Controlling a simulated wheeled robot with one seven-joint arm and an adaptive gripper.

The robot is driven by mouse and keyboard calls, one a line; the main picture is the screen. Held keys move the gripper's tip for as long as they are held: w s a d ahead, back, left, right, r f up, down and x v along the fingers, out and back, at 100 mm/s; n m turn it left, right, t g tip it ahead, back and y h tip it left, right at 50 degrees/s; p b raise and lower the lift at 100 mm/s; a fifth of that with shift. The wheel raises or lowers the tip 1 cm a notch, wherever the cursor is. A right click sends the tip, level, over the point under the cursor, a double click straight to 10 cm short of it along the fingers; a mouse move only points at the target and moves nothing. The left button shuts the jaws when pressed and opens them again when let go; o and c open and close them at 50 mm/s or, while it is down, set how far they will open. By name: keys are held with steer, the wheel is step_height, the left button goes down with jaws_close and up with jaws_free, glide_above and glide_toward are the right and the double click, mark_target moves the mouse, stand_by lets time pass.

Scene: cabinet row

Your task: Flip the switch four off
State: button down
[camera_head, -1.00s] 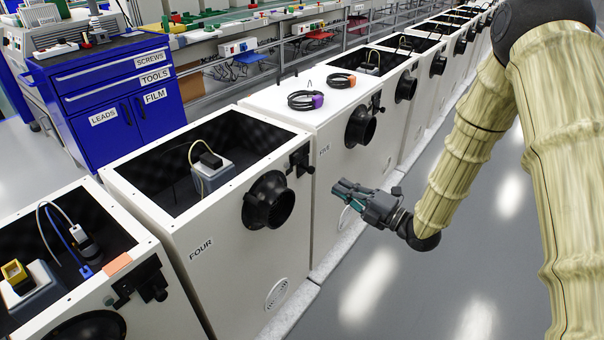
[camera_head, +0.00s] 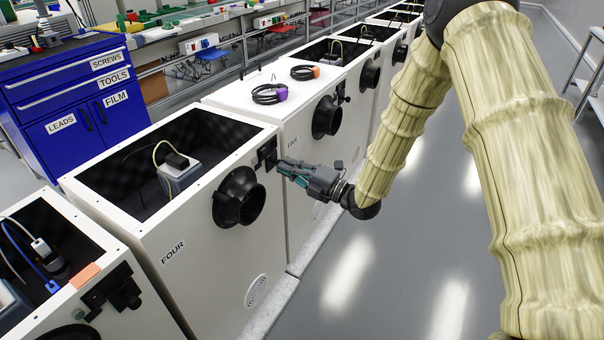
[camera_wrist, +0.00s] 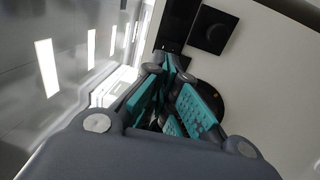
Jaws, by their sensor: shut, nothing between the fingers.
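The white cabinet marked FOUR (camera_head: 205,262) stands in the middle of the head view, its top open. Its black switch (camera_head: 267,153) sits on the front face near the upper right corner, above and right of the round black port (camera_head: 239,198). My gripper (camera_head: 281,168) is shut and empty, its teal fingertips at or very close to the switch's lower right side; I cannot tell whether they touch. In the wrist view the fingertips (camera_wrist: 172,66) point at a black plate (camera_wrist: 178,25) beside a square black part (camera_wrist: 213,30). The switch's position cannot be made out.
Cabinet FIVE (camera_head: 293,122) stands close behind, with coiled cables (camera_head: 270,94) on top. A nearer cabinet with its own black switch fitting (camera_head: 113,290) is at lower left. A blue drawer unit (camera_head: 75,95) is at the back left. The grey floor (camera_head: 400,270) at right is clear.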

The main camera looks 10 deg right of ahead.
mark_target(258, 152)
steer(key=shift+x, duration=3.15)
steer(key=shift+w+a+r+g+h+p, duration=0.15)
steer(key=shift+a+r+g+h+p, duration=0.15)
steer(key=shift+r+h+p, duration=0.15)
steer(key=shift+f, duration=0.2)
steer(key=r+v, duration=0.2)
steer(key=v, duration=1.2)
steer(key=shift+d, duration=0.1)
